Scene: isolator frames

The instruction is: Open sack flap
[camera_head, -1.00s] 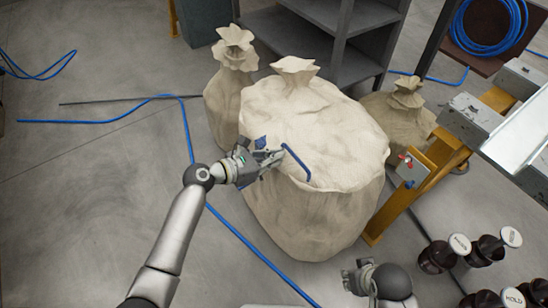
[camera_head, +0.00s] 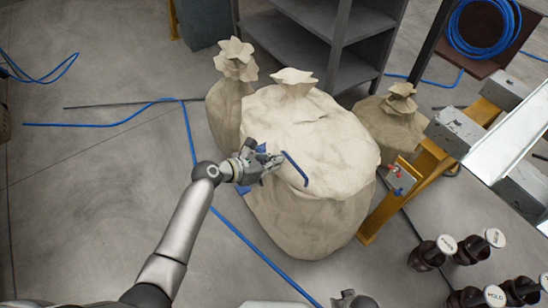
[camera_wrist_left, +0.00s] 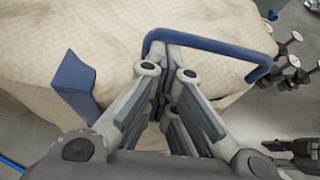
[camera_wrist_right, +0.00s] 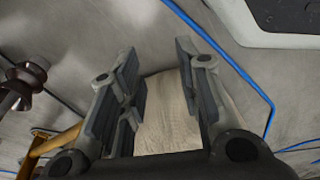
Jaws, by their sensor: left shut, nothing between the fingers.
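A large beige sack (camera_head: 315,135) with a tied, gathered neck stands upright on the floor, mid-picture in the head view. A bent blue bar (camera_head: 295,169) lies at its upper front; it also shows in the left wrist view (camera_wrist_left: 215,42). My left gripper (camera_head: 279,161) is shut and empty at the sack's front left, its fingertips (camera_wrist_left: 168,62) close to the bar's left end. I cannot tell whether they touch it. A separate blue piece (camera_wrist_left: 74,86) is left of the fingers. My right gripper (camera_wrist_right: 160,85) is open, with pale sack cloth (camera_wrist_right: 167,120) beyond its fingers.
Smaller tied sacks stand behind left (camera_head: 228,100) and right (camera_head: 390,125). A grey shelf (camera_head: 315,45) is behind. A yellow frame (camera_head: 408,190) with a switch box stands at right. Blue hose (camera_head: 245,240) lies across the floor.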

